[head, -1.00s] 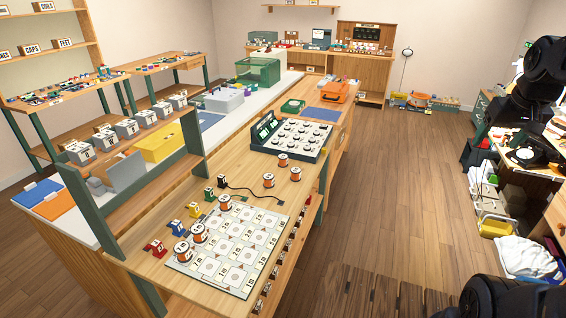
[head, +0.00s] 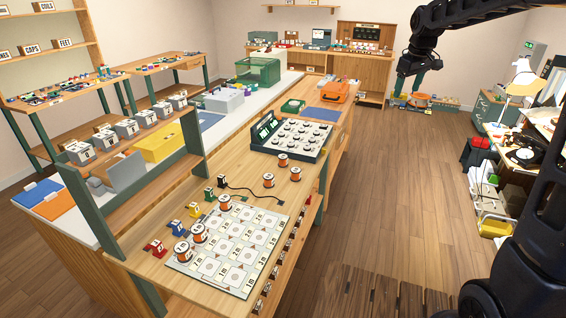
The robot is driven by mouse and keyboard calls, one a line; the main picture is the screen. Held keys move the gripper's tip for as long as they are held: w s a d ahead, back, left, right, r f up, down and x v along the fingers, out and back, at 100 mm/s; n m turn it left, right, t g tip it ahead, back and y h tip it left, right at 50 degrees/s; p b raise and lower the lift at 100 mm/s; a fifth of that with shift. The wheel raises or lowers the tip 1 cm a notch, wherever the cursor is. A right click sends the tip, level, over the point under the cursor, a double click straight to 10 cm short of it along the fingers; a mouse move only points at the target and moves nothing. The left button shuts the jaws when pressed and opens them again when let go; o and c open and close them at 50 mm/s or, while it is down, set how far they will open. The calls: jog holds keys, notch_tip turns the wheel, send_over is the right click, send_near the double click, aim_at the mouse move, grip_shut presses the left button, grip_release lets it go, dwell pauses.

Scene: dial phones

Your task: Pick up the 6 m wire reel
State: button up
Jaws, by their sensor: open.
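Several orange-and-white wire reels stand on the wooden bench top (head: 222,185). Two are at the grid board's left corner, the near reel (head: 181,252) and one beside it (head: 198,233). Another reel (head: 225,203) is at the board's far edge. Three more, a reel (head: 268,180), a reel (head: 295,174) and a reel (head: 283,160), stand between the board and the dial panel. Their length markings are too small to read, so I cannot tell which is 6 m. My gripper (head: 409,82) is open and empty, pointing down in the air right of the bench.
The grid board (head: 232,242) lies on the bench's near end. Small coloured blocks, such as a red one (head: 155,247), line its left side. A dial panel (head: 291,138) stands behind, with a dark cable (head: 255,191) near it.

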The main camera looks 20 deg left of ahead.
jog(key=w+a+f+n, duration=0.2)
jog(key=w+a+f, duration=0.15)
jog(key=a, duration=0.35)
jog(key=w+a+f+n, duration=0.1)
jog(key=w+a+f, duration=0.25)
jog(key=a, duration=0.35)
jog(key=n+g, duration=0.2)
jog(key=n, duration=0.6)
send_near(283, 156)
jog(key=shift+s+a+f+h, duration=0.2)
jog(key=shift+a+f+h, duration=0.1)
jog(key=shift+h, duration=0.1)
jog(key=shift+a+f, duration=0.15)
jog(key=shift+f, duration=0.25)
jog(key=shift+w+f, duration=0.15)
jog(key=shift+f, duration=4.95)
jog(key=c, duration=1.1)
